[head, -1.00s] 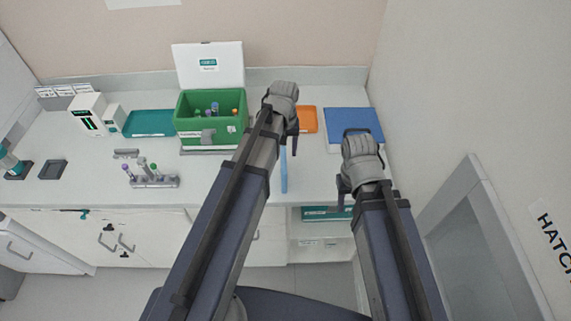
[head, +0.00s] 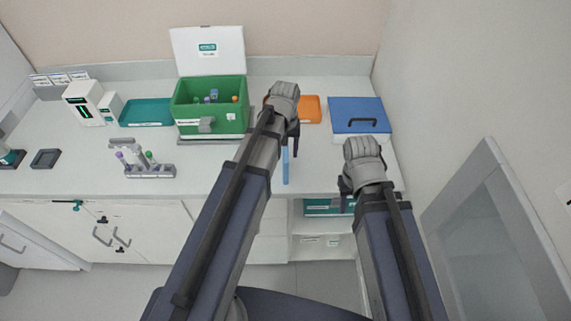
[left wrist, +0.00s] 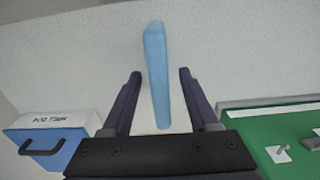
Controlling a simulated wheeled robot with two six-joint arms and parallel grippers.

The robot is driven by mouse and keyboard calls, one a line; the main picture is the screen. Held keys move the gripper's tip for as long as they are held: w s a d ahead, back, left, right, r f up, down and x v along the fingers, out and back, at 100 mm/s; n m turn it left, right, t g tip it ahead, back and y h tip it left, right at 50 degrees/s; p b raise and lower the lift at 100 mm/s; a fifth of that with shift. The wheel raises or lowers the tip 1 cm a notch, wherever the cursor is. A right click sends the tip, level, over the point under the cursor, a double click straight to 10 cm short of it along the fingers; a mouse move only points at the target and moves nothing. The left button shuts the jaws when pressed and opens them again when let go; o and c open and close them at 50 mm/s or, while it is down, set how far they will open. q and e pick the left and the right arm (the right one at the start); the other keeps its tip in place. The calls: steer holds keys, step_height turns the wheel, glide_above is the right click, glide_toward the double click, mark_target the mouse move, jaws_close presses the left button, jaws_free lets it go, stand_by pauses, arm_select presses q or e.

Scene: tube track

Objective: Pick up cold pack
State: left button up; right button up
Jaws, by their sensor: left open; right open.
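The cold pack, a slim light-blue bar (head: 285,166), lies on the white bench near its front edge, below my left gripper in the head view. In the left wrist view the cold pack (left wrist: 157,75) runs lengthwise between the two dark fingers, with gaps on both sides. My right gripper (head: 350,190) is open and empty, off the bench's front edge, right of the cold pack.
A green box (head: 210,122) with an open lid holds tubes, left of my left gripper. A blue-lidded white box (head: 357,107) with a black handle stands at right, beside an orange tray (head: 312,108). A tube rack (head: 150,171) stands at front left.

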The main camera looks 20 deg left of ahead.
arm_select(q)
steer(key=shift+f+b, duration=0.45)
steer(key=shift+f, duration=0.5)
steer(key=shift+r, duration=0.1)
steer(key=shift+c, duration=0.2)
jaws_close()
